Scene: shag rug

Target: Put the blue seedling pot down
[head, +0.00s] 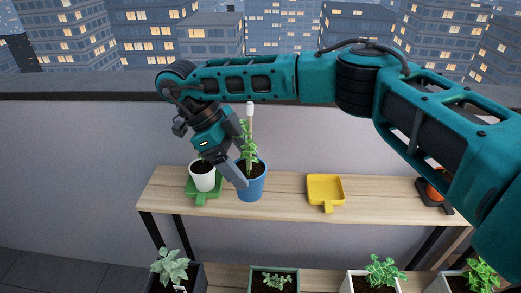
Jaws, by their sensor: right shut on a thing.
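The blue seedling pot (252,187) stands upright over the left-middle part of the wooden shelf top, with a green seedling (249,150) and a white-tipped stake in it. My right gripper (240,178) reaches down from the upper left of the pot and is shut on it at its left side. I cannot tell whether the pot's base touches the wood or hangs just above it. A yellow square tray (325,188) with a short handle lies empty to the right of the pot. My left gripper is out of view.
A white pot (203,181) sits on a green tray (192,193), close left of the blue pot. An orange pot (436,190) is on a dark tray (428,201) at the right, partly behind my arm. Bare wood (385,195) lies between. Several planters stand below.

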